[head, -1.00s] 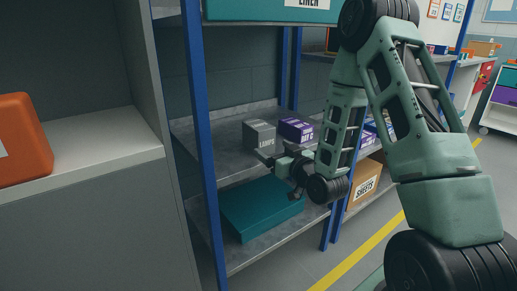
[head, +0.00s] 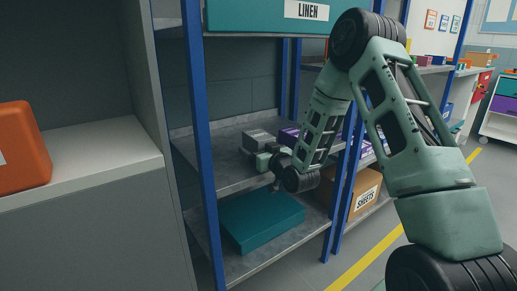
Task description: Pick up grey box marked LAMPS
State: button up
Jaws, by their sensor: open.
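The grey box marked LAMPS (head: 258,138) sits on the middle shelf (head: 215,160) of the blue-post rack. Its front, where the lettering was, is now mostly covered by my gripper. My gripper (head: 254,155) is open, at the near side of the grey box and low in front of it. I cannot tell whether the fingers are around the box or just short of it, nor whether they touch it.
A teal box (head: 262,215) lies on the shelf below. A LINEN box (head: 265,20) is above. A blue post (head: 200,150) stands at the left, and a SHEETS carton (head: 365,192) at the right.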

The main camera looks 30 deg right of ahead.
jog(key=c, duration=1.3)
jog(key=shift+r, duration=0.15)
